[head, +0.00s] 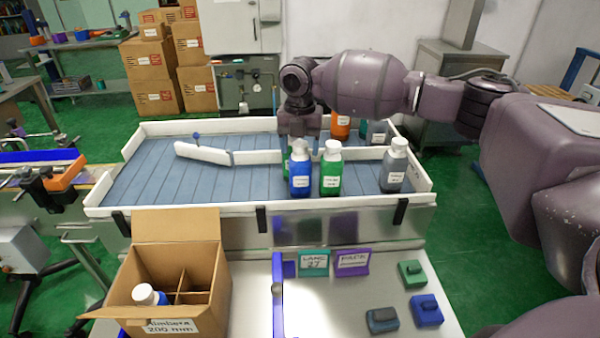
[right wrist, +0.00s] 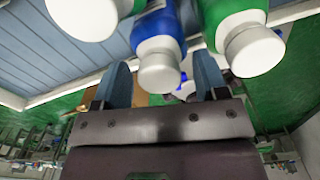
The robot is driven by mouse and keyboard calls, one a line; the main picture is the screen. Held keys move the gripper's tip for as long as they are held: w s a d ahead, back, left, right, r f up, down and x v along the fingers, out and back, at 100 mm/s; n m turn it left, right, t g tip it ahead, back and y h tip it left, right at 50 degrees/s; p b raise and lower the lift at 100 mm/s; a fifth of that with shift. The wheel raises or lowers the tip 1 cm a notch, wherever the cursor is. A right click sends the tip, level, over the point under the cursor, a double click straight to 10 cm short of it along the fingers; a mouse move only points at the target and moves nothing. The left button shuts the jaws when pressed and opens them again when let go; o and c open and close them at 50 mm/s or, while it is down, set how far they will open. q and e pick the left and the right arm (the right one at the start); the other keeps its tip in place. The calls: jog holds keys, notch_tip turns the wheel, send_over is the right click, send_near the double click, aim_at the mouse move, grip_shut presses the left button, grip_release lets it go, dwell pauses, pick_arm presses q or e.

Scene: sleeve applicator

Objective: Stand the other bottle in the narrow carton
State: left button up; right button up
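A blue bottle with a white cap (head: 300,176) stands upright at the front of the conveyor tray, left of a green bottle (head: 331,174). My right gripper (head: 299,143) is just behind and above it. In the right wrist view the gripper (right wrist: 163,76) has its fingers apart, with the blue bottle's cap (right wrist: 159,74) showing between them; I cannot tell whether they touch. The open brown carton (head: 207,290) stands at the lower left, with crossed dividers inside. Another blue bottle with a white cap (head: 146,294) is in its front left compartment. My left gripper is not in view.
A grey bottle (head: 393,174) stands at the tray's right front; another green bottle (head: 287,164), an orange bottle (head: 341,127) and a grey one (head: 377,133) are behind. A white guide bar (head: 203,153) crosses the tray. Coloured blocks (head: 425,311) lie on the front bench.

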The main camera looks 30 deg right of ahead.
grip_shut()
jog(key=shift+r, duration=0.1)
